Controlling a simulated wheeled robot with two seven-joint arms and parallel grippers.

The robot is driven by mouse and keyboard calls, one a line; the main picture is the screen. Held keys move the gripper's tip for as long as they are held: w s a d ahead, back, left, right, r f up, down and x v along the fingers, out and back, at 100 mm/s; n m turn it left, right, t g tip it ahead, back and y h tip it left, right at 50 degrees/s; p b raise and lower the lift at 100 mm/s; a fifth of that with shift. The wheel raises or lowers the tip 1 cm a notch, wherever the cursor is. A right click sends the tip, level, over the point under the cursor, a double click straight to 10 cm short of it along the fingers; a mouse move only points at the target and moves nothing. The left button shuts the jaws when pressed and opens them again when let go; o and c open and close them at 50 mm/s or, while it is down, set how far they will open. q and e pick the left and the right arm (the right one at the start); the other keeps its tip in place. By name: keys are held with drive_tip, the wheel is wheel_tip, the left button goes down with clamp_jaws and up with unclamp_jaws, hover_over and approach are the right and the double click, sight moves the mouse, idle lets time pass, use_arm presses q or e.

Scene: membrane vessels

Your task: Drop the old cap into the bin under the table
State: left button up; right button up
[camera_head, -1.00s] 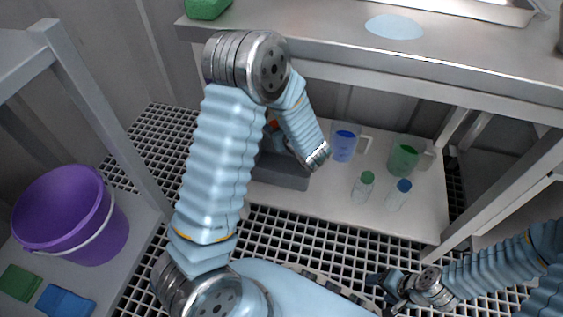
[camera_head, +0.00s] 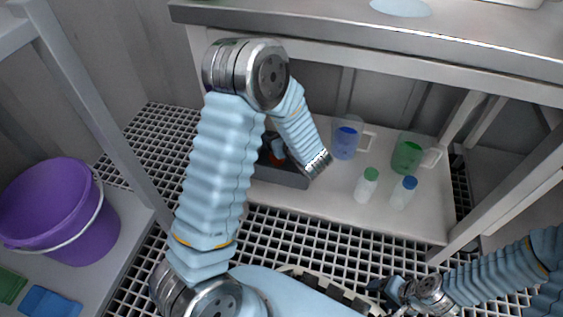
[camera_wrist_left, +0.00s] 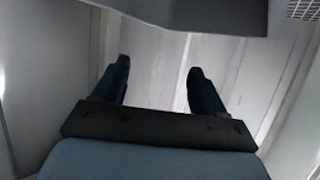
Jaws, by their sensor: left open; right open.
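The bin is a dark grey open box (camera_head: 285,178) on the low shelf under the table, partly covered by my left forearm. My right gripper (camera_head: 378,288) is open and empty at the lower right, over the grating.
A jug with blue contents (camera_head: 345,143), a green one (camera_head: 407,157), a green-capped bottle (camera_head: 366,186) and a blue-capped bottle (camera_head: 403,192) stand right of the bin. The table edge (camera_head: 400,62) is above. A purple bucket (camera_head: 95,235) stands left.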

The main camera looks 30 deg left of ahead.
use_arm(q)
drive_tip(key=p+v, duration=0.3)
drive_tip(key=v, duration=1)
drive_tip(key=shift+d+r, duration=0.15)
drive_tip(key=shift+d, duration=0.2)
drive_tip(key=shift+s, duration=0.2)
